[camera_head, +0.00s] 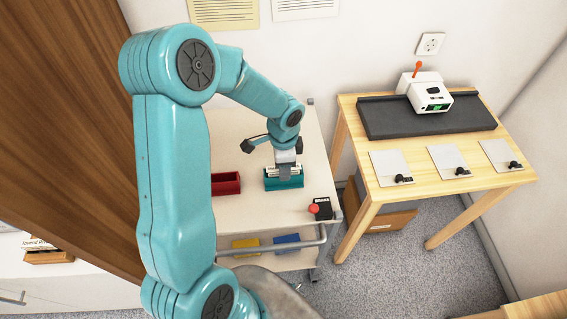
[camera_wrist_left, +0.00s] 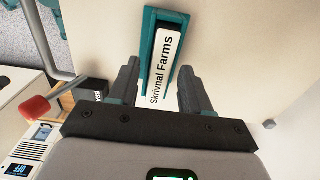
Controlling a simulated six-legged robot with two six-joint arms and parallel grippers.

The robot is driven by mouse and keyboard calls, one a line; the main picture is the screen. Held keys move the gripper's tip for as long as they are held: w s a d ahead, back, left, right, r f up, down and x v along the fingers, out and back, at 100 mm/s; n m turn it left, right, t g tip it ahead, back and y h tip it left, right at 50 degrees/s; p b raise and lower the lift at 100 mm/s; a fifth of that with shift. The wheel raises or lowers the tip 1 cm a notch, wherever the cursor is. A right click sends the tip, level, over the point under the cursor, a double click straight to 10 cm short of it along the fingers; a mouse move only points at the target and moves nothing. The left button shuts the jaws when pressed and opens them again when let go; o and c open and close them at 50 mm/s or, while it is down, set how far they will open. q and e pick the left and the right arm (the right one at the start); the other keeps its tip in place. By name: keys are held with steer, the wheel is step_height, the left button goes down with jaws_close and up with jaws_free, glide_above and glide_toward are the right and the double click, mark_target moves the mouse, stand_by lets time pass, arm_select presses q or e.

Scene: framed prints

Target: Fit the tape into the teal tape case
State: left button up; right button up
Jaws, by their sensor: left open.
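The teal tape case (camera_head: 270,185) stands on the white cart top in the head view. Its teal rim (camera_wrist_left: 147,45) also shows in the left wrist view. The tape (camera_wrist_left: 165,62) is a white strip with the black words "Skrivnal Farms". It lies along the case, inside its outline in that view; I cannot tell how deep it sits. My left gripper (camera_head: 285,172) is just over the case, pointing down. In the left wrist view its open fingers (camera_wrist_left: 156,80) stand on either side of the tape, with gaps visible. My right gripper is not in view.
A dark red case (camera_head: 226,183) lies left of the teal one. A black box with a red knob (camera_head: 322,208) stands on the cart's right side. Yellow (camera_head: 245,243) and blue (camera_head: 286,240) items sit below. A wooden table (camera_head: 400,200) with a white device (camera_head: 425,92) is at right.

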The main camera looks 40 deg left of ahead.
arm_select(q)
step_height(320, 180, up, 12)
stand_by(0.4)
stand_by(0.5)
